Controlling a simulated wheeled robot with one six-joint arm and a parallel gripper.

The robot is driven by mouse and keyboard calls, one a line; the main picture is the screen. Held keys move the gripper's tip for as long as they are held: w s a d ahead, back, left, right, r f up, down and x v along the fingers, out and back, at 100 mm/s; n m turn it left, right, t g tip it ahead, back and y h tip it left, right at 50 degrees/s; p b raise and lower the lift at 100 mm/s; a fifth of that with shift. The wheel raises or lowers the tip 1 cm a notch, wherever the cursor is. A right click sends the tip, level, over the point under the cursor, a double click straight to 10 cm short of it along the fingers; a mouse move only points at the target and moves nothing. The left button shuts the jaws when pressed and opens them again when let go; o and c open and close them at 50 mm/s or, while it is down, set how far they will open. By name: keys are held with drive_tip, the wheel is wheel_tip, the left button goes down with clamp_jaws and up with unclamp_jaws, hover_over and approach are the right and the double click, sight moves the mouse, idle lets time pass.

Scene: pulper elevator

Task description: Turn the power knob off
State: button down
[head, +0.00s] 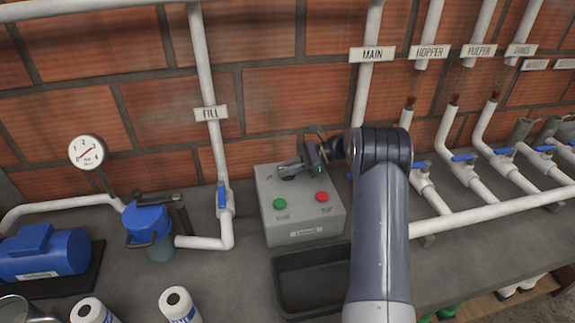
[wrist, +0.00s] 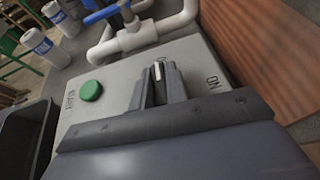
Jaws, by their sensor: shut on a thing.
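The grey control box (head: 295,238) stands on the counter against the brick wall. It has a green button (head: 279,204) and a red button (head: 321,197) on its sloped top. My gripper (head: 289,169) reaches over the back of the box from the right and is shut on the power knob. In the wrist view the knob (wrist: 158,71) shows as a dark piece with a pale mark between my two fingertips (wrist: 158,84). An "ON" label (wrist: 214,82) lies right of the fingers; another label beyond the knob is partly hidden. The green button (wrist: 91,91) is left of the fingers.
A black tray (head: 290,285) lies in front of the box. The fill pipe with a blue valve handle (head: 221,196) rises just left of it. A blue pump (head: 45,254) and white bottles (head: 178,305) stand left. Labelled pipes with blue valves (head: 464,157) run right.

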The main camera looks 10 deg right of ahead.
drive_tip(key=shift+n+g, duration=0.5)
drive_tip(key=shift+g, duration=0.1)
drive_tip(key=c, duration=1.4)
unclamp_jaws()
drive_tip(key=v, duration=1)
drive_tip(key=shift+d+r+b, duration=0.15)
drive_tip(key=shift+d+b, duration=0.2)
drive_tip(key=p+x, duration=0.1)
drive_tip(key=x, duration=1)
